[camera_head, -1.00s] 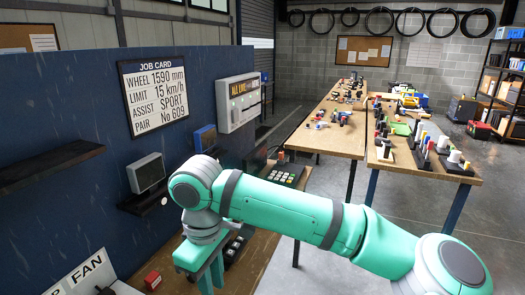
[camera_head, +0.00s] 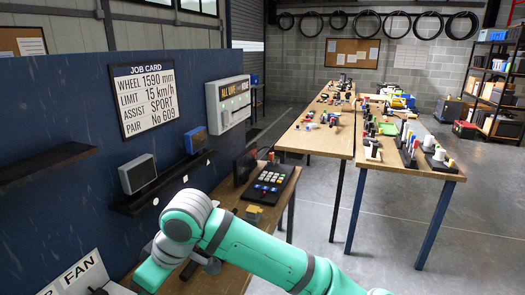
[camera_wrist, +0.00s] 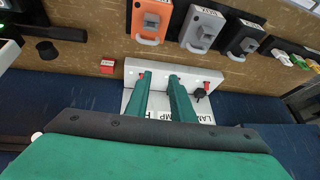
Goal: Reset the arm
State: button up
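My arm, green with grey joints, crosses the lower part of the head view. My gripper (camera_wrist: 159,77) shows in the wrist view with its two green fingers apart and nothing between them. Beyond the fingertips is a white panel (camera_wrist: 210,78) with small red and black parts and printed labels. I cannot tell whether the fingers touch it. In the head view a green end part of my arm is low at the left, and the fingertips cannot be made out.
Orange (camera_wrist: 151,20), grey (camera_wrist: 202,29) and black (camera_wrist: 240,40) switch boxes and a red block (camera_wrist: 107,66) are on the wooden bench. Two workbenches with parts stand right; the floor (camera_head: 320,225) between is open.

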jog(key=w+a+r+m+t+y, duration=0.3)
jog(key=a+m+t+y, duration=0.2)
jog(key=a+y, duration=0.5)
jog(key=w+d+f+m+t+h, duration=0.1)
jog(key=d+f+m+t+h, duration=0.2)
jog(key=d+f+m+t, duration=0.65)
jog(key=s+d+f+m+t+h, duration=0.1)
jog(key=s+d+f+m+h, duration=0.1)
jog(key=s+d+f+h, duration=0.3)
jog(key=s+d+f+m+t+h, duration=0.2)
jog(key=s+d+f+m+h, duration=0.1)
jog(key=d+f, duration=0.35)
jog(key=s+d+f+n+h, duration=0.1)
jog(key=s+d, duration=0.3)
jog(key=s, duration=0.4)
jog(key=s+d+f+n+g+h, duration=0.1)
jog(key=s+d+f+n+h, duration=0.1)
jog(key=s+d, duration=0.3)
jog(key=s+d+f+n+g+h, duration=0.1)
jog(key=s+d+f, duration=0.2)
jog(key=s, duration=0.9)
jog(key=shift+s+d+f+n+h, duration=0.3)
jog(key=shift+d+n+h, duration=0.1)
jog(key=shift+d, duration=0.45)
jog(key=shift+d+g, duration=0.1)
jog(key=shift+g, duration=0.15)
